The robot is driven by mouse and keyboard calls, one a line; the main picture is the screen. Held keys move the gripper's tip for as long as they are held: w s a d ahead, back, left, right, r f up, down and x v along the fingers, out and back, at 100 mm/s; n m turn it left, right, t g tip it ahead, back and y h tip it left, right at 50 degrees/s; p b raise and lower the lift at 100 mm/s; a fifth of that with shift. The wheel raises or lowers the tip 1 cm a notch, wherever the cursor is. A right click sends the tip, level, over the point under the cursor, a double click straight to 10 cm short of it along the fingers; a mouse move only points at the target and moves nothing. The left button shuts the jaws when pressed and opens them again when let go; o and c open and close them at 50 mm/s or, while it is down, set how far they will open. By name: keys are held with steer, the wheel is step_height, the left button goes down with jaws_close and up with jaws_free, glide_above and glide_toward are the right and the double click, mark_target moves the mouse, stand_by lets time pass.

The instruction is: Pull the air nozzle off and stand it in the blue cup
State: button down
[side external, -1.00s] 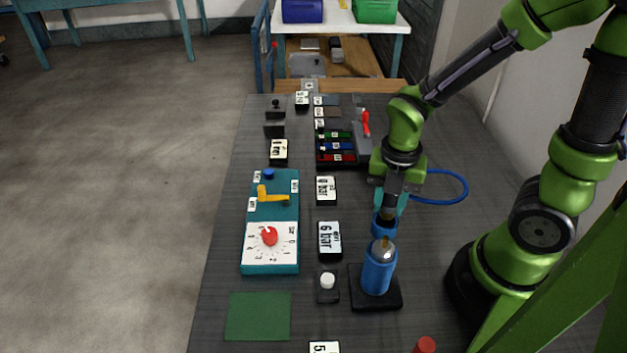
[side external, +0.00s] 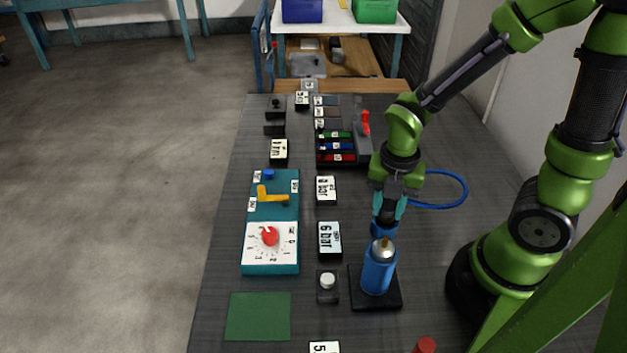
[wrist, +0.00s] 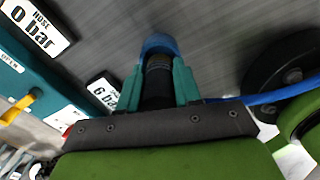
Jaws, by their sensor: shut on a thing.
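The dark air nozzle (side external: 387,211) is between the fingers of my gripper (side external: 389,208), which is shut on it. In the wrist view the ribbed dark nozzle (wrist: 157,85) stands between the two teal fingers (wrist: 157,92). In the wrist view the cup (wrist: 158,43) shows around the nozzle's far end. The nozzle's lower end seems at or inside the cup's mouth; its depth and whether it touches the bottom are hidden.
A blue hose (side external: 452,190) loops to the right of my gripper. Black label blocks (side external: 329,240) and a teal dial panel (side external: 271,263) lie left. A green mat (side external: 258,316) is at front left.

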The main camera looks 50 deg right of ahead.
steer(key=shift+f, duration=0.65)
steer(key=c, duration=0.7)
jaws_free()
steer(key=shift+f, duration=0.1)
step_height(320, 180, up, 17)
